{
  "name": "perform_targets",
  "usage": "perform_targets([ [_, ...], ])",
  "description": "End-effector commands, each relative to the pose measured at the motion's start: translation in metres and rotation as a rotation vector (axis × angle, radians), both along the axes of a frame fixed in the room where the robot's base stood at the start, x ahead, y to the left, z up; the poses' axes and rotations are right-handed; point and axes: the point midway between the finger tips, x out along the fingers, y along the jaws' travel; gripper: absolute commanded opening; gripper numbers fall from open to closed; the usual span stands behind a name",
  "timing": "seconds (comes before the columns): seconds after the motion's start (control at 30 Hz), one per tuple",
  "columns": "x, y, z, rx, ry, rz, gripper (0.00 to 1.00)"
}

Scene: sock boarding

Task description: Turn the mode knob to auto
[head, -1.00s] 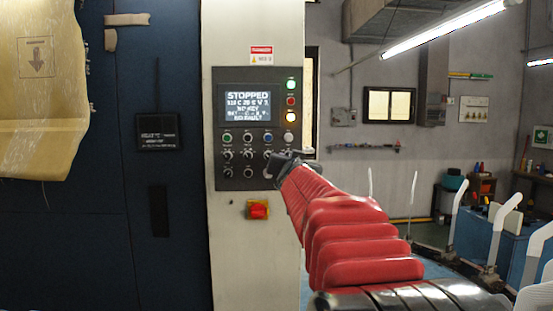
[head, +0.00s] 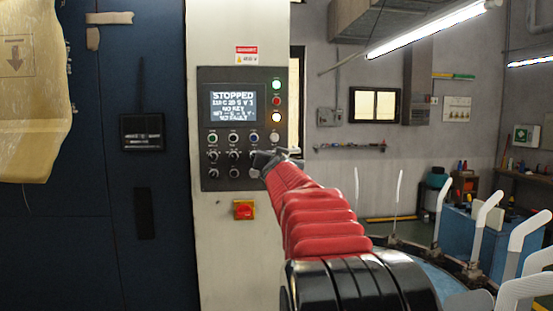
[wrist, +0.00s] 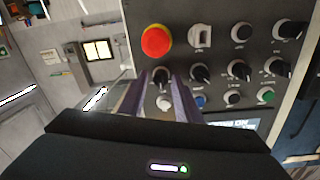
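The dark control panel (head: 205,125) stands upright on a pale column, with a lit screen (head: 233,104) that reads STOPPED. Under it are a row of buttons and rows of black knobs. My gripper (head: 258,162) is at the panel's lower right and hides what lies behind it. In the wrist view, turned upside down, my gripper (wrist: 158,85) has its two fingers apart, one on each side of a black knob (wrist: 160,74). I cannot tell whether they touch it. The labels are too small to read, so I cannot tell which knob is the mode knob.
A red emergency stop (wrist: 157,40) and a key switch (wrist: 201,36) sit close to the fingers. More knobs, such as one beside the fingers (wrist: 201,73), and a white button (wrist: 164,102) are near. A red-and-yellow switch (head: 244,210) is below the panel.

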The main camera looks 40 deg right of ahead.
Motion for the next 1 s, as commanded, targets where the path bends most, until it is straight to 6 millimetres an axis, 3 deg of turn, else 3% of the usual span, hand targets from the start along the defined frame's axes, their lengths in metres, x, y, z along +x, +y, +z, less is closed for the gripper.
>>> perform_targets([
  [0.4,-0.0006,-0.0008,-0.0003,0.0,0.0,-0.001,0.01],
  [1.0,-0.0018,-0.0027,-0.001,0.091,-0.061,-0.006,0.0],
])
